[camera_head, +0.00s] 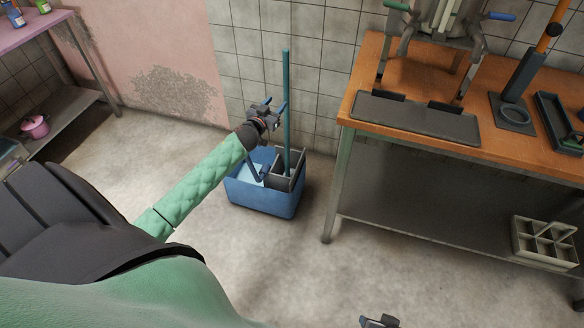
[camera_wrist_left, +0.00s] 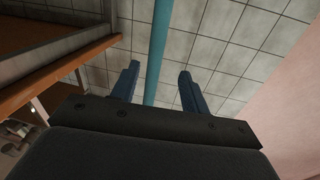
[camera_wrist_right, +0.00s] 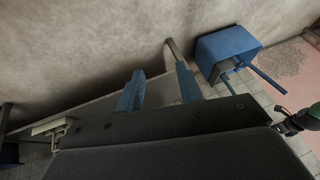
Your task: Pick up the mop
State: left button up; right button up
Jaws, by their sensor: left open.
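The mop's teal handle (camera_head: 287,105) stands nearly upright in a blue bucket (camera_head: 262,198) by the tiled wall. Its lower end is hidden inside the bucket. My left gripper (camera_head: 277,107) is open beside the upper part of the handle. In the left wrist view the handle (camera_wrist_left: 159,45) runs between the two blue fingers (camera_wrist_left: 158,82) in the picture, seemingly beyond the tips; contact cannot be told. My right gripper (camera_wrist_right: 160,85) is open and empty, far from the mop, and the bucket also shows in the right wrist view (camera_wrist_right: 222,52).
A grey wringer (camera_head: 290,170) sits in the bucket. An orange-topped workbench (camera_head: 362,80) with a lower shelf stands to the right. A pink table (camera_head: 35,32) and a pink pot (camera_head: 36,127) are at the left. The floor in front of the bucket is clear.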

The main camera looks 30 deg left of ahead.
aim_at(285, 94)
pick_arm(q)
jog(key=shift+n, duration=0.3)
jog(key=w, duration=0.2)
jog(key=w+p, duration=0.1)
jog(key=w, duration=0.4)
jog(key=shift+d+r, duration=0.1)
jog(key=shift+r, duration=0.25)
jog(key=shift+w+p, duration=0.3)
jog(key=shift+w, duration=0.2)
pick_arm(e)
jog(key=shift+s+d+r+g+h, duration=0.2)
jog(key=shift+d+r, duration=0.25)
jog(key=shift+r, duration=0.35)
jog(key=shift+s+d+r+g+h, duration=0.15)
jog(key=shift+d+r, duration=0.3)
jog(key=shift+r, duration=0.35)
pick_arm(q)
grip_shut()
